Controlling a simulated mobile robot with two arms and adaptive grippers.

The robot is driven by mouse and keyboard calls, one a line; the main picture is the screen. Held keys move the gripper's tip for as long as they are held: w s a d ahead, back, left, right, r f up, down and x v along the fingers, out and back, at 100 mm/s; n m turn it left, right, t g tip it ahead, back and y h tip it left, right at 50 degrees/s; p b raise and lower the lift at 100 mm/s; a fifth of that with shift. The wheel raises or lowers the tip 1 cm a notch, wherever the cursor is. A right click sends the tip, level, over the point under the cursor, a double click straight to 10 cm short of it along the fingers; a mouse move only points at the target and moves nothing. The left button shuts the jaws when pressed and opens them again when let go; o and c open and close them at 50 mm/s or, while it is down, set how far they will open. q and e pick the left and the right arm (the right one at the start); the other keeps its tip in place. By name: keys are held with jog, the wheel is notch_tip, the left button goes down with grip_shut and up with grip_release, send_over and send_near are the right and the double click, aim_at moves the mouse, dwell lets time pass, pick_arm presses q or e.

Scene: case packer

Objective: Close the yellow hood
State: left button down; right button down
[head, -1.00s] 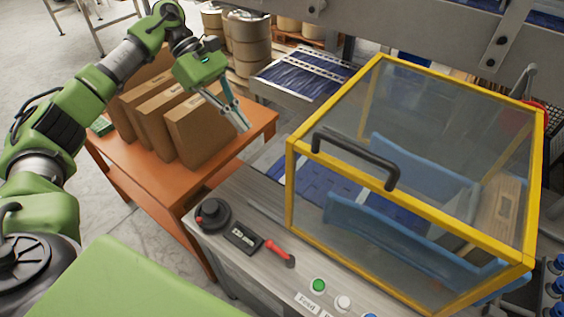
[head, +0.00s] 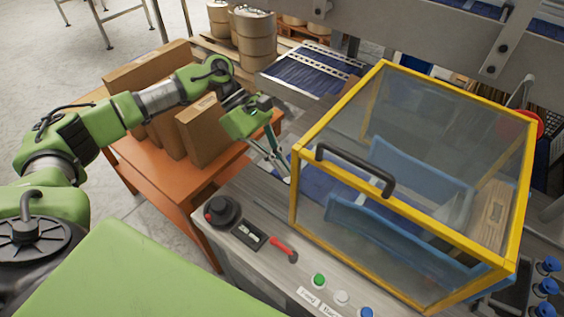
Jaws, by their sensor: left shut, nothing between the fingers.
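The yellow hood (head: 405,224) is a yellow frame with clear panels, at the right over the machine bed. Its black handle (head: 355,170) runs along the upper front edge. Blue guide plates (head: 385,232) and a cardboard box (head: 491,213) show through the panels. The hood stands box-like over them; I cannot tell whether it is fully down. My left gripper (head: 284,178) is shut and empty, fingertips pointing down just left of the hood's front left post. I cannot tell whether they touch it. My right gripper is not in view.
An orange table (head: 160,184) with several brown cartons (head: 203,130) stands at the left, under my left arm. The grey control panel (head: 262,272) in front carries a black dial (head: 222,212), a red-handled switch (head: 283,248) and buttons. A conveyor (head: 303,75) lies behind.

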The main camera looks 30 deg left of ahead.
aim_at(425, 252)
pick_arm(q)
jog(key=s+d+b, duration=0.2)
jog(key=d+b, duration=0.1)
jog(key=d, duration=0.8)
jog(key=s+d+b, duration=0.2)
jog(key=d+b, duration=0.2)
jog(key=d, duration=0.7)
jog(key=s+d+b, duration=0.2)
jog(key=d+b, duration=0.2)
jog(key=d, duration=0.6)
jog(key=shift+s+d, duration=0.25)
jog(key=shift+d, duration=0.6)
